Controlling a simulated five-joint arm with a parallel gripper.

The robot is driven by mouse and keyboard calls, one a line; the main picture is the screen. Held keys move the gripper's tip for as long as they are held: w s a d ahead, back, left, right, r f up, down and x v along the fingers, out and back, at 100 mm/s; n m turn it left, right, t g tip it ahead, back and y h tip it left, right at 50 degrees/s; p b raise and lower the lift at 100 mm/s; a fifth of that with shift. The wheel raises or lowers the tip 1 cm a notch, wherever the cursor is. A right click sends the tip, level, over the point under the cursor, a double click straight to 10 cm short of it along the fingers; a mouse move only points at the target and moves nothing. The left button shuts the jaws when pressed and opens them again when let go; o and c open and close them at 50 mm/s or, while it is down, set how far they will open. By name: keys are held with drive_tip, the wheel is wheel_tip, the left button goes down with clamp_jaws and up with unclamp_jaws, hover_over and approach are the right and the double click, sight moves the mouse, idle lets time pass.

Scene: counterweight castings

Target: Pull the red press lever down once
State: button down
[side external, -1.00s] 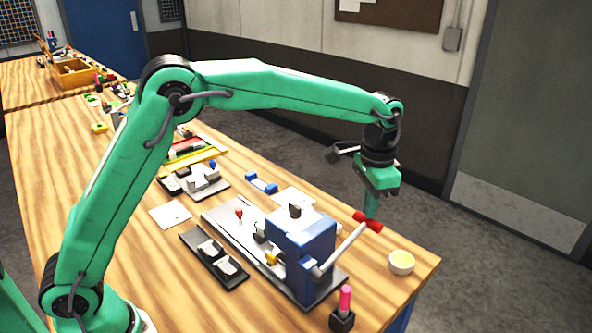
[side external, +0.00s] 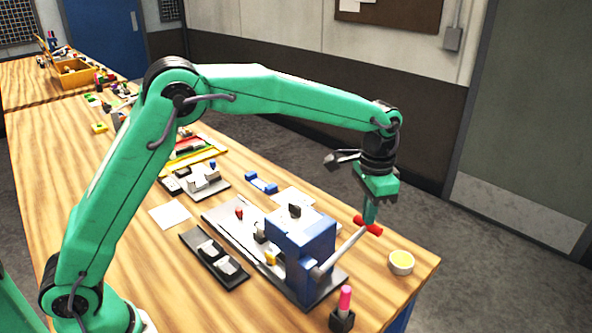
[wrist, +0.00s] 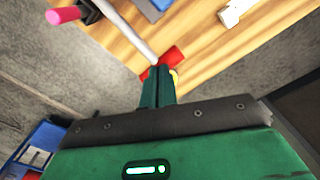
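The press lever is a pale rod with a red grip (side external: 375,229) across its end. It rises from the side of a blue press (side external: 311,251) and slants up to the right. My gripper (side external: 369,221) points down at the red grip, with its fingertips at or touching it. In the wrist view my green fingers (wrist: 158,72) are together, and the red grip (wrist: 173,55) shows on both sides of their tips. The fingers seem to lie over the grip, not around it. The exact contact is hidden.
A round cup with yellow contents (side external: 401,263) stands right of the lever near the table edge. A pink-topped item in a dark holder (side external: 343,308) stands in front of the press. A dark tray (side external: 198,262) with castings lies left of the press.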

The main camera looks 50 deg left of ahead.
sight(366, 227)
drive_tip(key=shift+s+f, duration=0.15)
drive_tip(key=shift+f, duration=2.15)
drive_tip(key=shift+r, duration=4.7)
